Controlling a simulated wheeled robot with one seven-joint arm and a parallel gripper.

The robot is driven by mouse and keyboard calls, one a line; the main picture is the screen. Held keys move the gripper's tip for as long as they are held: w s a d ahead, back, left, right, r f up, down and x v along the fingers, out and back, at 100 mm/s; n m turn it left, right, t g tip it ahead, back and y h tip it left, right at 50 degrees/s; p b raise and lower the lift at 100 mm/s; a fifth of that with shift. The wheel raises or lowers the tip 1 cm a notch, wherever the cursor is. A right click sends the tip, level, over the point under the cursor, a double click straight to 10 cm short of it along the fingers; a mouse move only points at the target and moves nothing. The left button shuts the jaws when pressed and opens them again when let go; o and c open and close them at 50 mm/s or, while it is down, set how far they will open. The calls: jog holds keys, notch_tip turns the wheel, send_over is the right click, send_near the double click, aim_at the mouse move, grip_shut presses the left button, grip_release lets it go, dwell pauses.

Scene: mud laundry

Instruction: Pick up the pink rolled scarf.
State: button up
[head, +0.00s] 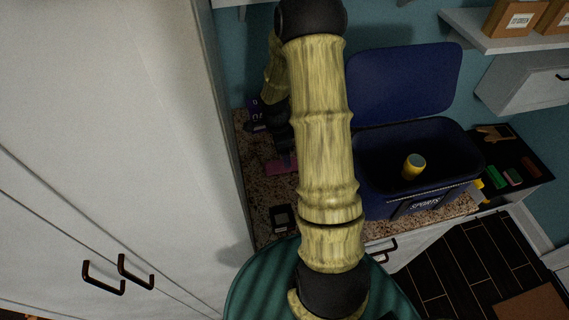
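The pink rolled scarf (279,167) lies on the speckled countertop (262,187), left of my arm in the head view. Its right end is partly covered by my arm and gripper. My gripper (284,157) is dark and reaches down at the scarf, over or against it. The fingers are small and dark here, so I cannot tell whether they are open or shut, or whether they touch the scarf.
A dark boxy item (283,219) lies nearer on the counter. An open blue sports bin (391,204) stands to the right with a yellow cylinder (414,167) inside. A tall white cabinet (150,120) closes off the left. A shelf (500,40) holds boxes at upper right.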

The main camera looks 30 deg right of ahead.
jog(key=shift+s+f, duration=0.1)
jog(key=shift+f, duration=0.3)
jog(key=shift+a+f, duration=0.15)
jog(key=shift+f, duration=0.1)
jog(key=shift+f+p, duration=1.1)
jog(key=shift+f, duration=1.5)
jog(key=c, duration=1.1)
